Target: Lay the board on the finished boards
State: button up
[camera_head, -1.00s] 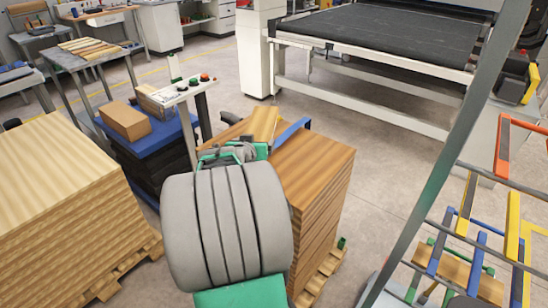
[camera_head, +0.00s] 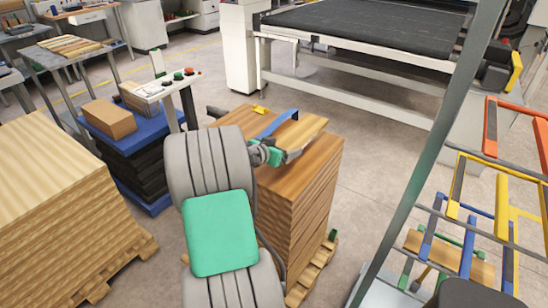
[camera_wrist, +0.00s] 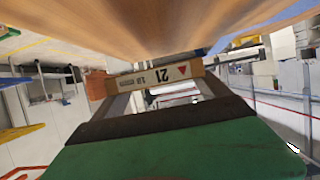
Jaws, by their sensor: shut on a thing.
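My gripper (camera_head: 285,155) is over the top of a tall brown stack of boards (camera_head: 312,195) in the head view, near its upper side. It is shut on a light wooden board (camera_head: 303,131), which is at the far part of the stack top. I cannot tell whether the board touches the stack. A wooden surface fills the top of that view. My wrist and arm hide the stack's left part.
A blue bar (camera_head: 278,124) is beside the held board. A larger light stack (camera_head: 55,215) stands on a pallet at left. A blue-topped cart (camera_head: 143,128) carries a brown box. A button post (camera_head: 184,90) is behind. A coloured rack (camera_head: 500,205) stands at right.

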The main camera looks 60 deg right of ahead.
jog(key=w+f, duration=0.2)
jog(key=f, duration=0.1)
jog(key=shift+w+a+f, duration=0.2)
jog(key=shift+w+a, duration=0.1)
jog(key=shift+w, duration=0.1)
notch_tip(320, 180, down, 2)
jog(key=shift+f+p, duration=0.25)
jog(key=shift+p, duration=0.3)
jog(key=shift+f+b, duration=0.45)
jog(key=shift+b, duration=0.1)
jog(key=shift+s+f, duration=0.1)
jog(key=shift+f, duration=0.1)
